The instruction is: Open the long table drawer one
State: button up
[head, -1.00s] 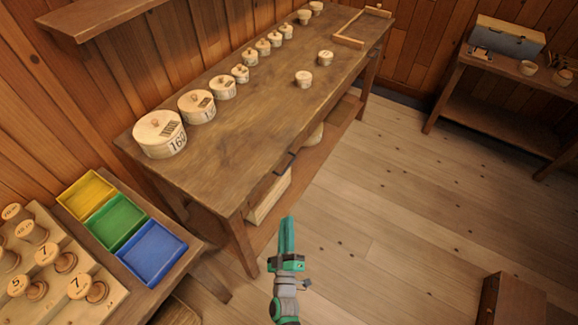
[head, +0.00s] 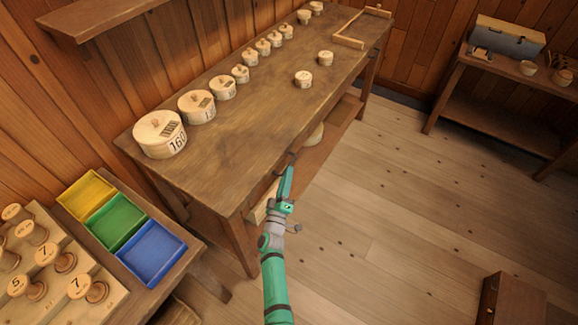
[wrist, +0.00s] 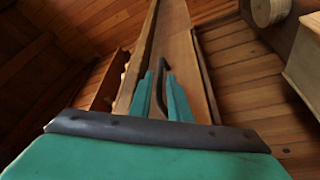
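The long table (head: 240,140) runs from the front left to the back right in the head view. A dark bar handle (head: 293,158) is on the drawer front under its right edge, partly hidden by my gripper. The drawer looks shut. My gripper (head: 287,180) is at the handle. In the wrist view, the dark handle (wrist: 160,75) shows between the two green fingers of my gripper (wrist: 162,92). The fingers are apart, with a gap on each side of the handle. The wooden drawer front (wrist: 178,50) lies behind it.
Lidded round boxes (head: 160,134) and small spools (head: 303,79) stand on the table. Yellow, green and blue trays (head: 152,252) are on a low bench at the left. A side table (head: 500,72) stands at the back right.

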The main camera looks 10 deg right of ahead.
jog(key=shift+x, duration=2.1)
grip_shut()
